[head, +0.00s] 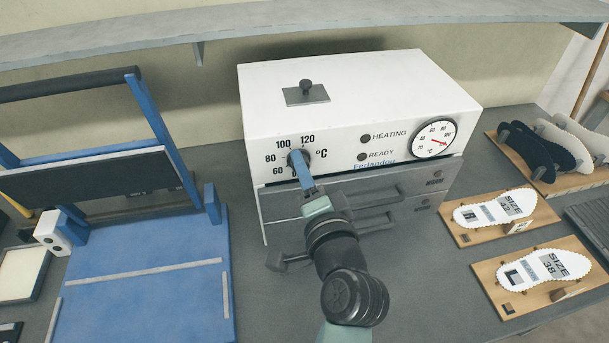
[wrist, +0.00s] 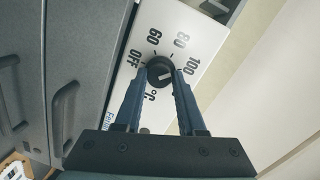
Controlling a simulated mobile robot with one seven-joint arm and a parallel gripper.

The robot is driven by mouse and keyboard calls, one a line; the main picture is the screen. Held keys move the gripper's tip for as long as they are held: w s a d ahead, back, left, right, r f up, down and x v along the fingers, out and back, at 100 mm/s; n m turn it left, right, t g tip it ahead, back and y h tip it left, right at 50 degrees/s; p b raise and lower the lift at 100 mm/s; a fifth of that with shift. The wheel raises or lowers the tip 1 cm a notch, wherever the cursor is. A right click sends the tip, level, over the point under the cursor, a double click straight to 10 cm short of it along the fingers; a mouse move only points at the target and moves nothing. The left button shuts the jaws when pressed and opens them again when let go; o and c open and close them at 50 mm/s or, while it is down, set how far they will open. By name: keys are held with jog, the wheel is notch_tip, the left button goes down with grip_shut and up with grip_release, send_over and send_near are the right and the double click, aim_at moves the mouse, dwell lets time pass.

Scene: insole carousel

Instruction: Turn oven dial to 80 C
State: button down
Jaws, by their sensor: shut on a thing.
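The white oven (head: 350,88) stands on the bench with its dial (head: 300,159) on the front left. Printed marks 60, 80, 100 and 120 show around the dial in the head view. The wrist view shows the dial (wrist: 160,69) with OFF, 60, 80 and 100 around it. My gripper (head: 297,157) reaches up to the oven front and is shut on the dial, with one blue finger on each side. A small pale mark shows on the dial face, but I cannot tell surely which number it points to. My fingers partly hide the dial in the head view.
A round gauge (head: 434,139) with a red needle sits on the oven's right front, beside the HEATING lamp (head: 365,138) and READY lamp (head: 362,157). Grey drawers (head: 410,182) lie below. A blue press (head: 150,270) stands left; insole boards (head: 540,277) lie right.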

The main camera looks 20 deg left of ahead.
jog(key=shift+a+r+n+t+h+b, duration=0.2)
jog(key=shift+n+b, duration=0.6)
jog(key=shift+n, duration=0.7)
jog(key=shift+d+f+n+t+h+b, duration=0.1)
jog(key=shift+n+h+b, duration=0.2)
jog(key=shift+n+b, duration=0.85)
jog(key=shift+n+p, duration=0.35)
jog(key=shift+n, duration=0.1)
jog(key=c, duration=0.5)
grip_release()
jog(key=shift+a, duration=0.1)
jog(key=shift+s, duration=0.1)
